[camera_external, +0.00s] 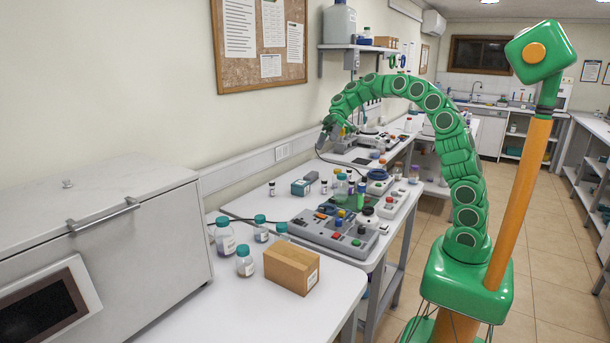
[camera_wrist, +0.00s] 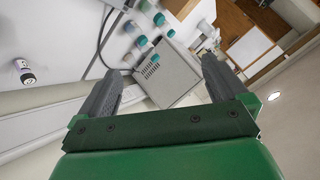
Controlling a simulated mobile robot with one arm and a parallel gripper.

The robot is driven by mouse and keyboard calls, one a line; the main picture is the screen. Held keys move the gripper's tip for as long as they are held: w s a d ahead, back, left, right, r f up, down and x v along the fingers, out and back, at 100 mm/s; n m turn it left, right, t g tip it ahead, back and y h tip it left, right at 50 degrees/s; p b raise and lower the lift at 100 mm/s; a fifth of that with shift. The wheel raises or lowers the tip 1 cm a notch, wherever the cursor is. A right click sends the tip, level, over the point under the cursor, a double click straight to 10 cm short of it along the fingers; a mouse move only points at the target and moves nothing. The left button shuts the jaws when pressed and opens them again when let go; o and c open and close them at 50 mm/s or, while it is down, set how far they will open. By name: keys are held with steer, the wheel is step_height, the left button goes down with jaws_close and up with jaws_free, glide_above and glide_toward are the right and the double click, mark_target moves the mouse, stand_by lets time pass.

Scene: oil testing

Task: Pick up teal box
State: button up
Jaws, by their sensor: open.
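The teal box (camera_external: 302,187) is small, with a pale label side, and sits on the middle white table near the wall in the external view. I cannot make it out in the wrist view. My gripper (camera_external: 326,140) is at the end of the arched green arm, above and farther along the wall than the box, apart from it. In the wrist view my gripper (camera_wrist: 162,78) has its two dark fingers wide apart with nothing held between them.
A grey control panel (camera_external: 335,235) and several small bottles stand near the box. A cardboard box (camera_external: 291,269) and teal-capped bottles (camera_external: 245,262) stand on the nearer table. A large grey appliance (camera_external: 110,240) is at the left. A wall shelf (camera_external: 358,47) hangs behind the arm.

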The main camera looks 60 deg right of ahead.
steer(key=w+d+f+n+t+y, duration=0.2)
steer(key=w+d+f+n, duration=0.15)
steer(key=w+d, duration=0.5)
steer(key=w+d+f+n+t+y, duration=0.1)
steer(key=w+d+f+n+t, duration=0.1)
steer(key=w+d+f, duration=0.5)
glide_toward(301, 182)
steer(key=shift+w+a+f+m, duration=0.2)
steer(key=shift+a+f+m, duration=0.05)
steer(key=shift+a, duration=0.3)
steer(key=shift+x, duration=3.9)
steer(key=shift+s, duration=0.15)
steer(key=shift+c, duration=0.2)
steer(key=c, duration=1)
